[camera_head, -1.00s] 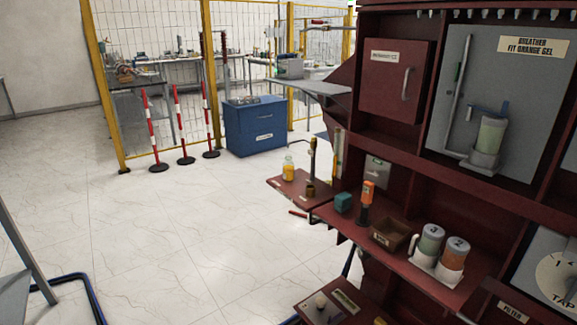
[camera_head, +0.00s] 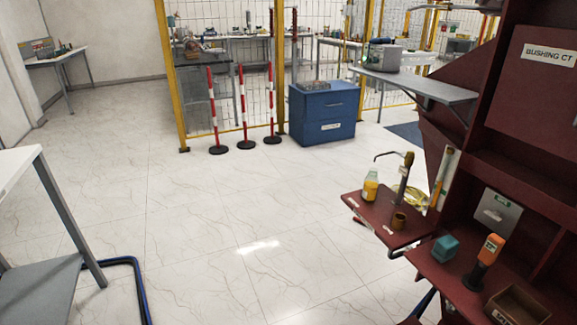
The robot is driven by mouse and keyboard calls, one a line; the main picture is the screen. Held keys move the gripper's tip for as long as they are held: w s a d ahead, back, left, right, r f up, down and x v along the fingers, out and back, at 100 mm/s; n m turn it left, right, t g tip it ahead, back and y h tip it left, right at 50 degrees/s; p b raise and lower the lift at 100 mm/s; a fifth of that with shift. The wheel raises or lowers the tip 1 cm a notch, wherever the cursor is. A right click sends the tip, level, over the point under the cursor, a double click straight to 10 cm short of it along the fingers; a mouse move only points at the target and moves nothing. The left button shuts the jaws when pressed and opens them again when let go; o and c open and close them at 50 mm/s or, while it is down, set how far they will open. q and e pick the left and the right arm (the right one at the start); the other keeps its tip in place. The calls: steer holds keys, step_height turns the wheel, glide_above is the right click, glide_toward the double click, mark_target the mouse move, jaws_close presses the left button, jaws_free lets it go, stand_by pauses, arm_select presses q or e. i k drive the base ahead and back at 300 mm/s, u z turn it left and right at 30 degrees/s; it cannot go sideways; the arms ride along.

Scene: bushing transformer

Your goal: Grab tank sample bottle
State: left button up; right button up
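A small clear bottle with yellow-orange liquid (camera_head: 370,187) stands upright on a dark red side shelf (camera_head: 384,214) that juts left from the red transformer frame. It looks like the tank sample bottle, though I cannot read a label on it. Neither of my grippers shows in the head view.
The red frame (camera_head: 475,165) fills the right side, with a teal block (camera_head: 445,248), an orange-topped tool (camera_head: 490,250) and a brown box (camera_head: 517,306) on its ledge. A white table (camera_head: 18,168) stands at the left. Striped posts (camera_head: 242,100) and a blue cabinet (camera_head: 322,112) stand behind. The tiled floor between is clear.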

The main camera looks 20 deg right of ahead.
mark_target(370, 189)
steer(key=z, duration=0.05)
steer(key=i, duration=1.7)
steer(key=z, duration=0.75)
